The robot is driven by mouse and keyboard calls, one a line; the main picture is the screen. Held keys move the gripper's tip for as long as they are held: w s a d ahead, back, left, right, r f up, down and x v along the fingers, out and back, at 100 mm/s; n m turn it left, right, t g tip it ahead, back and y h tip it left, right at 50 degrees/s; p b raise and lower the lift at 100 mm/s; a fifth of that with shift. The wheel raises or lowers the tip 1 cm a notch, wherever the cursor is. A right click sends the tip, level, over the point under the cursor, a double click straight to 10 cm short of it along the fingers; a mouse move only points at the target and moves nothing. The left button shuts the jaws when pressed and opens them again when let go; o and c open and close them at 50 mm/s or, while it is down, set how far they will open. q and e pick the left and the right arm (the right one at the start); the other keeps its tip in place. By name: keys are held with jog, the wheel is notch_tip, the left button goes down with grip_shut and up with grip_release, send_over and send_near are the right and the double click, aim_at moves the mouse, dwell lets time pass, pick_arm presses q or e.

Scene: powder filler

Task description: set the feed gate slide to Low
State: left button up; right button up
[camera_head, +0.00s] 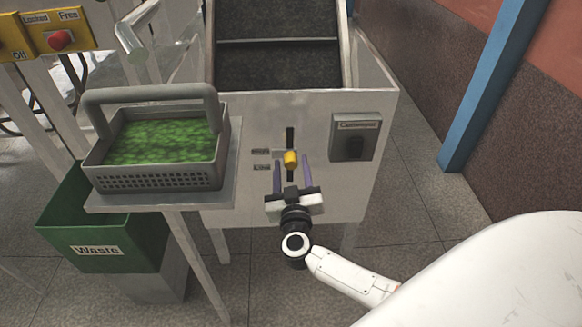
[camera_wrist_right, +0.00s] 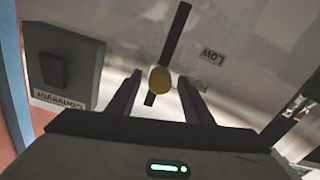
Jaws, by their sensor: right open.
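The feed gate slide has a yellow knob (camera_head: 290,159) in a dark upright slot on the grey machine's front panel. The knob also shows in the right wrist view (camera_wrist_right: 160,80), level with the High label (camera_wrist_right: 197,85). The Low label (camera_wrist_right: 213,56) is farther along the slot, upside down in that view; in the head view it is the lower label (camera_head: 262,168). My right gripper (camera_head: 292,164) is open, its two purple fingers on either side of the knob, with gaps visible in the wrist view. My left gripper is not in view.
A Conveyor switch box (camera_head: 354,137) is right of the slot. A shelf (camera_head: 154,199) at left bears a grey basket (camera_head: 155,179) of green material. A green Waste bin (camera_head: 98,235) stands below. A Locked/Free panel (camera_head: 60,30) is at upper left.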

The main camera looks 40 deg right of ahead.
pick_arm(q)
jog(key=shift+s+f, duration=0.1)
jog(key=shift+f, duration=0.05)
pick_arm(e)
jog(key=shift+w+d, duration=0.35)
jog(key=shift+w, duration=0.25)
